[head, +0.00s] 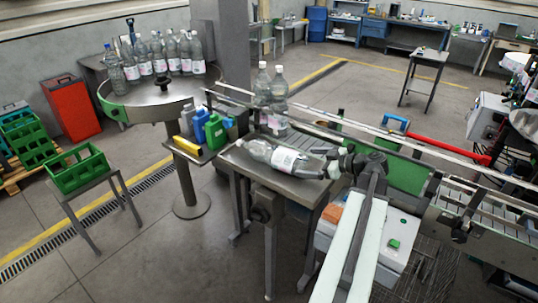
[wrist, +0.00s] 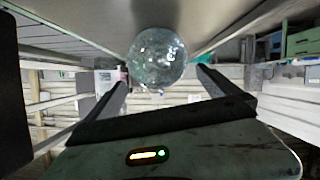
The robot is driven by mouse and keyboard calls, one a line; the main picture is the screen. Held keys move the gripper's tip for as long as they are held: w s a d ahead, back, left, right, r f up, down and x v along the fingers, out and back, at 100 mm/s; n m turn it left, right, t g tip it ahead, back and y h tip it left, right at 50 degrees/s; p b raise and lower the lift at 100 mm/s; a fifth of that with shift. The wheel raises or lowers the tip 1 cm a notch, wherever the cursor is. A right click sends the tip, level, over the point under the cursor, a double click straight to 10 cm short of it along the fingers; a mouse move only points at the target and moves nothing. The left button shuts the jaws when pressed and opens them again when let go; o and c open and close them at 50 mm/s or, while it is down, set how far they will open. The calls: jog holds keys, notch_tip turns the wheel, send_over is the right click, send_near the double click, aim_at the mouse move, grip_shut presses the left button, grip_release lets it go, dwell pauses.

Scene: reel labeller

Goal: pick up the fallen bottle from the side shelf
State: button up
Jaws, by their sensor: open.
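The fallen bottle (head: 284,159) is clear plastic with a white label. It lies on its side on the grey metal side shelf (head: 250,172), its right end towards my gripper. My gripper (head: 328,164) is open at that right end, low over the shelf. In the wrist view the bottle's round end (wrist: 157,57) shows between the two spread fingers of my gripper (wrist: 162,76). No finger clearly touches it. I cannot tell how far the fingers reach along the bottle.
Two upright bottles (head: 271,88) stand on the conveyor just behind the shelf, beside its guide rails (head: 330,125). A small tray with spray bottles (head: 207,130) adjoins the left. A round table (head: 135,98) holds several bottles. A green crate (head: 77,170) sits on a stand further left.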

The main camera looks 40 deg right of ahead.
aim_at(292, 160)
jog(key=b+x, duration=0.3)
jog(key=x, duration=0.5)
jog(key=shift+a+f, duration=0.1)
jog(key=shift+a, duration=0.05)
jog(key=c, duration=2)
jog(key=shift+c, duration=0.2)
jog(key=shift+r, duration=0.2)
notch_tip(292, 160, up, 10)
jog(key=p, duration=1)
jog(key=shift+f, duration=0.15)
